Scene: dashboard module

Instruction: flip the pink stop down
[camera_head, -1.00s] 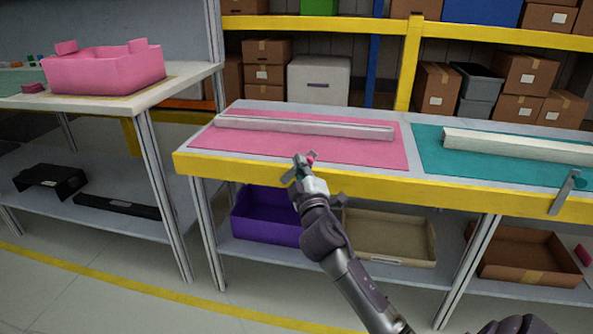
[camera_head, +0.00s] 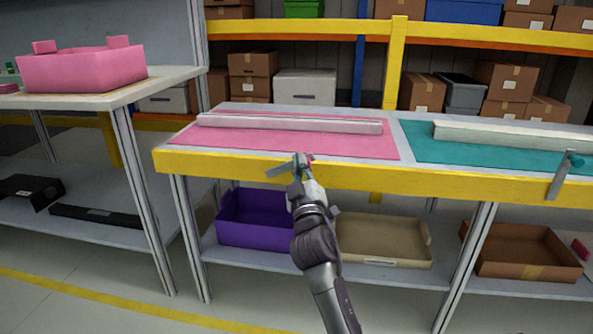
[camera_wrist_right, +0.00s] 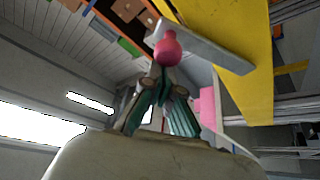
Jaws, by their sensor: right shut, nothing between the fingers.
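The pink stop is a flat grey metal bar (camera_head: 281,171) with a round pink knob (camera_head: 310,159), at the yellow front edge of the bench by the pink mat. In the head view the bar slants out to the left of my right gripper (camera_head: 301,162), which partly hides it. In the right wrist view the knob (camera_wrist_right: 168,50) is just beyond the tips of my right gripper (camera_wrist_right: 162,72), and the bar (camera_wrist_right: 208,45) runs behind it across the yellow rail. The fingers are shut and empty. Whether they touch the knob is unclear. My left gripper is out of view.
A pink mat (camera_head: 230,138) carries a long pale bar (camera_head: 290,124). Below are a purple bin (camera_head: 250,235) and a tan tray (camera_head: 385,242). Floor in front is open.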

